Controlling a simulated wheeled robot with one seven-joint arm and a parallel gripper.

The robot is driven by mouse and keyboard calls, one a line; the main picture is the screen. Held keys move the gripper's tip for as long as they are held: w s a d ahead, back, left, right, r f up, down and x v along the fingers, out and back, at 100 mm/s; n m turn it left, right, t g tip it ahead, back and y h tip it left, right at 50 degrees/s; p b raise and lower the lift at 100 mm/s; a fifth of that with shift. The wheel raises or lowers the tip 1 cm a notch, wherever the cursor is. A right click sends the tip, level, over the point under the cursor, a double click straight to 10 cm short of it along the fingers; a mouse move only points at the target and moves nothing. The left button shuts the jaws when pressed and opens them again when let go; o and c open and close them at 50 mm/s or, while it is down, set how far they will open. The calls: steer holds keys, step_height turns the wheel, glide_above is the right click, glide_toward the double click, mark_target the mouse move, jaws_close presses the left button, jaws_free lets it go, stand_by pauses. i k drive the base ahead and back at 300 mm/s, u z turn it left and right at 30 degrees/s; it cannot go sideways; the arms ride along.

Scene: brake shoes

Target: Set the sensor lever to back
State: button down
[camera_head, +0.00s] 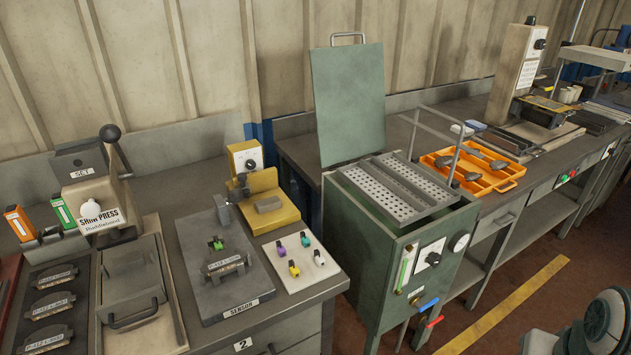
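The sensor fixture (207,295) is a dark grey plate on the left bench, with a label reading SENSOR (240,308) on its front edge. A brake shoe with a white part tag (225,263) lies on the plate. A small green-marked part (216,243) stands just behind the shoe. A dark upright piece (222,209) rises at the plate's back edge. Which of these is the sensor lever, and its setting, is too small to tell. My gripper is not in view.
A white board with several coloured clips (293,278) lies right of the fixture, with a yellow gauge stand (272,212) behind. The shim press (95,205) stands left. A green washer cabinet (372,255) with its lid up stands right. A rounded grey-green part fills the lower right corner.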

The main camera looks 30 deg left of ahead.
mark_target(235, 196)
steer(key=u, duration=0.1)
steer(key=i, duration=0.55)
steer(key=u, duration=0.8)
steer(key=i, duration=0.45)
steer(key=u, duration=0.6)
